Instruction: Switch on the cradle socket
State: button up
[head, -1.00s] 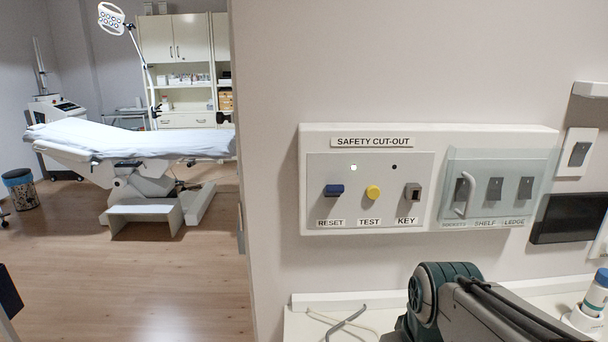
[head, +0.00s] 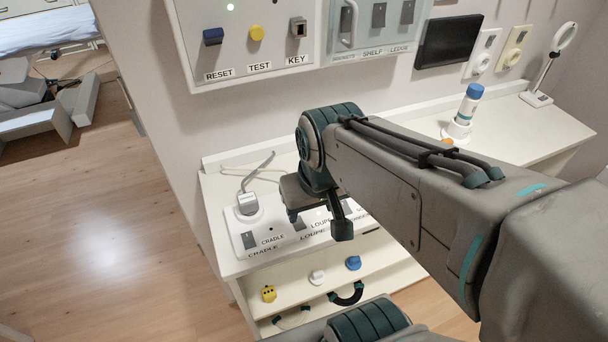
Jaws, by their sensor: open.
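The cradle socket (head: 248,218) is at the left end of a white socket strip on the desk. A grey plug with a cable sits at it. Its dark rocker switch (head: 249,240) is in front of the plug, beside the CRADLE label; I cannot tell its position. My gripper (head: 317,224) is open and empty, right of the cradle switch and above the strip's middle. It hides part of the strip around the LOUPE switch (head: 299,224).
The safety cut-out panel (head: 265,68) is on the wall, with a green light lit. A blue-capped bottle (head: 468,108) stands on the desk to the right. Open floor lies left.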

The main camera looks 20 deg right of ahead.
aim_at(249, 242)
jog(key=k, duration=0.5)
jog(key=z, duration=1.4)
jog(key=k, duration=0.7)
jog(key=u, duration=0.95)
jog(key=i, duration=0.5)
